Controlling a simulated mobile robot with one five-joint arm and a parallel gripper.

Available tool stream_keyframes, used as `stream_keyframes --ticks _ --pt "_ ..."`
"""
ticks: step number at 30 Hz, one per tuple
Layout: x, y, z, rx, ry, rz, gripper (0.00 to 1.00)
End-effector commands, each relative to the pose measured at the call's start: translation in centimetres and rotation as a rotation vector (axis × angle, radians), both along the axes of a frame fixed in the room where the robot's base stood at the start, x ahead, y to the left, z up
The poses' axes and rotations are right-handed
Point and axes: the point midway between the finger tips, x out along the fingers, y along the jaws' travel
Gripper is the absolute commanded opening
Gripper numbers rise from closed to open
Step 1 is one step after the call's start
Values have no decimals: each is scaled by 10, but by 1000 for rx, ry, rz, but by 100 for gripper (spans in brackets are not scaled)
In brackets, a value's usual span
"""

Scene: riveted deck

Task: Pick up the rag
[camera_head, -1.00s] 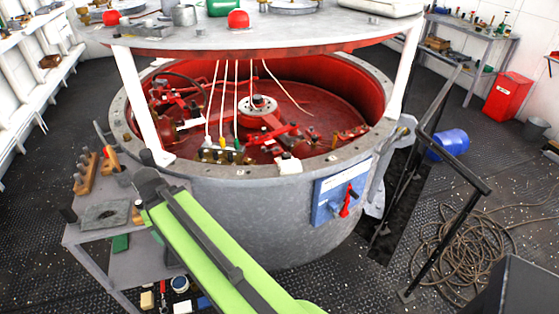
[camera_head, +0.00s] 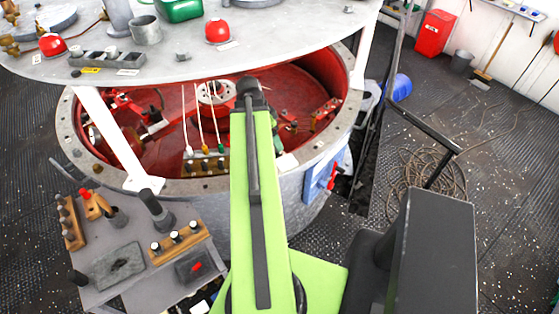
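A flat, dark grey, crumpled-looking piece that seems to be the rag (camera_head: 117,266) lies on the small grey side table (camera_head: 150,292) at the lower left. It lies flat with nothing on top of it. My green arm rises through the middle of the picture, in front of the big round tank, to a dark joint. My gripper does not show; it is beyond or behind the arm, so I cannot see its fingers or whether it holds anything.
Wooden blocks with knobs (camera_head: 178,243), a dark box with a red switch (camera_head: 194,267) and a dark upright cylinder (camera_head: 157,210) share the side table. The round tank (camera_head: 270,205) stands behind it, under a grey round top (camera_head: 290,50). A black railing (camera_head: 425,132) is at right.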

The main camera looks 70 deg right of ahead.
Motion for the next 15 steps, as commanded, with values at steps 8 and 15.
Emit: stream_keyframes --ticks 8,15 --pt "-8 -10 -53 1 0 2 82" --pt "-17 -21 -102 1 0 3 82"
